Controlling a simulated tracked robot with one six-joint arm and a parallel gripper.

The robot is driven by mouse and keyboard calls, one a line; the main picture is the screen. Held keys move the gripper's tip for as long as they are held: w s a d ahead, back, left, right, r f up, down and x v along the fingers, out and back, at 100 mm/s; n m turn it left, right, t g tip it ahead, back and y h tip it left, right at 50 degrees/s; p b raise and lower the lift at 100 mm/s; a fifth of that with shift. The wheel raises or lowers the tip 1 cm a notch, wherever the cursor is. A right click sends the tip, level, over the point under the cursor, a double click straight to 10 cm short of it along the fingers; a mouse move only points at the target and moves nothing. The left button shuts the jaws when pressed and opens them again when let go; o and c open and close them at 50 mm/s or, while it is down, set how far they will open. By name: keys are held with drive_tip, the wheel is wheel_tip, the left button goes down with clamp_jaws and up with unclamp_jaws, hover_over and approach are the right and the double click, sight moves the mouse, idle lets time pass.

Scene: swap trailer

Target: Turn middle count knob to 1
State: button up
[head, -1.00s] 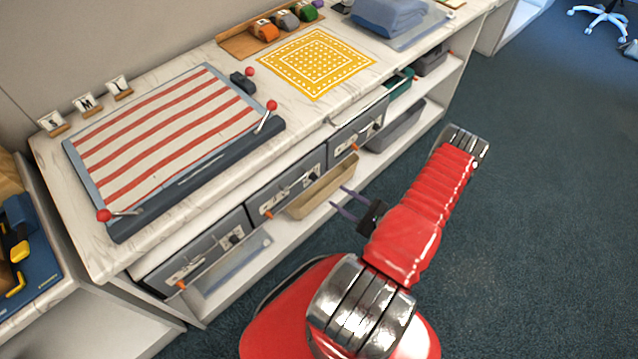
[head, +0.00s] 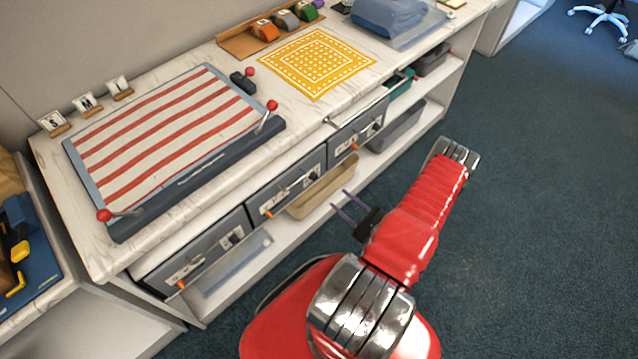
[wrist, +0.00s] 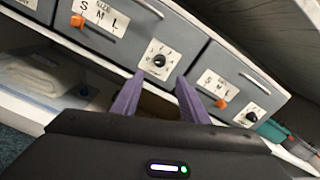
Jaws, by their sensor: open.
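The middle drawer (head: 283,192) is one of three grey drawer fronts under the counter. Its count knob (wrist: 158,61) is small, round and black on a white dial plate at the drawer's right side. It also shows, very small, in the head view (head: 313,176). The dial numbers and the pointer's setting are too small to read surely. My gripper (head: 341,199) is open and empty in front of the middle drawer. In the wrist view its two purple fingers (wrist: 157,90) point at the drawer front, apart from the knob, which shows between and beyond their tips.
The middle drawer has a handle and an orange slider (wrist: 77,21) by an S M L plate. The right drawer has its own knob (wrist: 252,116) and orange slider (wrist: 221,104). A tan tray (head: 322,190) sits on the lower shelf. The floor beside the counter is clear.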

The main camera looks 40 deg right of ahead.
sight(316, 179)
drive_tip(key=shift+w+a, duration=0.2)
drive_tip(key=shift+w, duration=5.75)
drive_tip(key=shift+c, duration=0.3)
drive_tip(key=c, duration=0.9)
drive_tip(key=shift+a, duration=0.3)
clamp_jaws()
drive_tip(key=shift+d, duration=0.2)
